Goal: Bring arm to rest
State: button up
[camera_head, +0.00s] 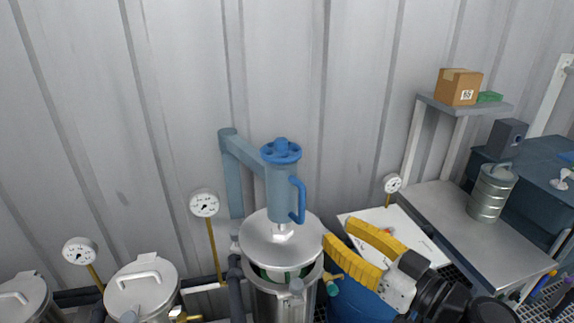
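My gripper (340,234) is at the lower centre right, with two yellow ribbed fingers pointing up and left. The fingers are apart and nothing shows between them. Its fingertips are just right of a steel vessel (270,303); I cannot tell whether they touch it. My black and white wrist and arm extend to the lower right corner. The vessel's round lid (262,240) hangs under a blue post with a handwheel (281,152). A narrow gap under the lid shows something green and white.
Lidded vessels (142,292) and gauges (204,203) stand at left. A blue drum (350,304) is below my gripper, with a white board (425,238) behind it. A steel bench (450,218) holds a metal canister (491,194); a shelf above holds a cardboard box (458,88).

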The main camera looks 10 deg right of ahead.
jog(key=shift+s+d, duration=0.15)
jog(key=shift+s, duration=0.05)
jog(key=s+a+f+m+g+h, duration=0.1)
jog(key=a+f+m+g+h, duration=0.15)
jog(key=f+g, duration=0.4)
jog(key=s+d+f+m+g+h, duration=0.1)
jog(key=s+d+f+m+h, duration=0.1)
jog(key=s+d+m+h, duration=0.2)
jog(key=d+h, duration=0.1)
jog(key=h, duration=0.2)
jog(key=shift+d, duration=0.2)
